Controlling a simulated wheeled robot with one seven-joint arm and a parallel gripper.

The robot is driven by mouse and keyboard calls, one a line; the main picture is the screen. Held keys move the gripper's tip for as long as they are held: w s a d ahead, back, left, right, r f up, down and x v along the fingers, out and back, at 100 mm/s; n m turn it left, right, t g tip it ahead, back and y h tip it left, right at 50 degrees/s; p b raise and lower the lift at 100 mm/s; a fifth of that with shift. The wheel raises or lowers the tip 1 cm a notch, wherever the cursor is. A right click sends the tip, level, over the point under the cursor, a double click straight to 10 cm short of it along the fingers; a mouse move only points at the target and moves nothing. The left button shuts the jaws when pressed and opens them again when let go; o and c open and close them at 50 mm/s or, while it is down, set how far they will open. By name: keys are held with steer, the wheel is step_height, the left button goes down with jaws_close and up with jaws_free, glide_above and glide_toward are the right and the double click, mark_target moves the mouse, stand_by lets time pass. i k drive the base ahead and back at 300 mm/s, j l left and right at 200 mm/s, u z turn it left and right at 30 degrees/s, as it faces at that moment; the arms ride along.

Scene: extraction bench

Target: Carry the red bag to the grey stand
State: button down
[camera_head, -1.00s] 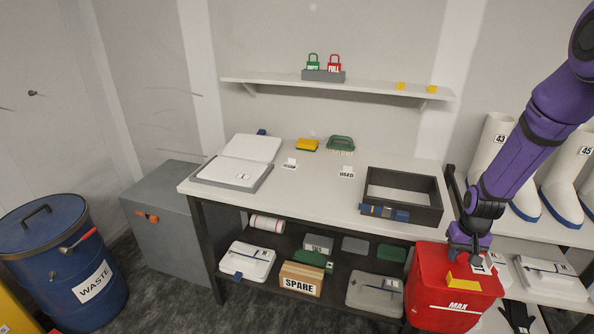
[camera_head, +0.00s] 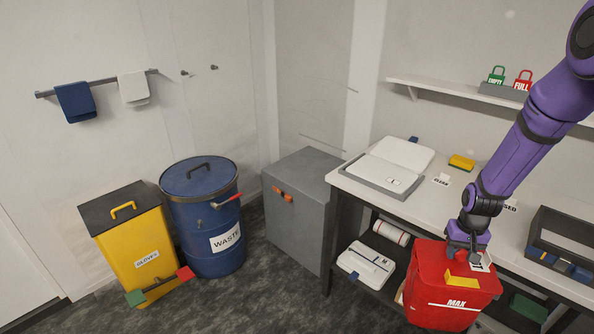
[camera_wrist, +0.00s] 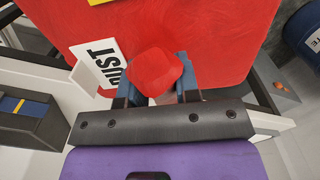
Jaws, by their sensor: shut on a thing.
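The red bag (camera_head: 440,310) is a bulky red sack marked MAX, with a yellow patch and a white tag on top. My gripper (camera_head: 463,250) is shut on the red knob-like top of the bag, which hangs upright below it in front of the bench. In the wrist view my gripper's fingers (camera_wrist: 158,85) sit either side of that red knob, and a tag reading DUST lies beside it. The grey stand (camera_head: 298,225) is a grey box-shaped block with an orange latch, left of the bench and apart from the bag. Its flat top looks bare.
The bench (camera_head: 350,178) carries a white-lidded case (camera_head: 385,172) and an open dark tray (camera_head: 560,245). A blue waste drum (camera_head: 205,235) and a yellow gloves bin (camera_head: 135,245) stand left of the stand. The floor (camera_head: 265,305) before the stand is clear.

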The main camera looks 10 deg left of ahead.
mark_target(317, 177)
steer(key=i+j+u, duration=0.15)
steer(key=u, duration=0.15)
steer(key=i+j+u, duration=0.15)
steer(key=u, duration=0.2)
steer(key=i+j, duration=0.4)
steer(key=i, duration=0.2)
steer(key=i+j+z, duration=0.25)
steer(key=i+j, duration=0.6)
steer(key=i+j+z, duration=0.35)
steer(key=i, duration=0.2)
steer(key=i+j+z, duration=0.3)
steer(key=i, duration=0.25)
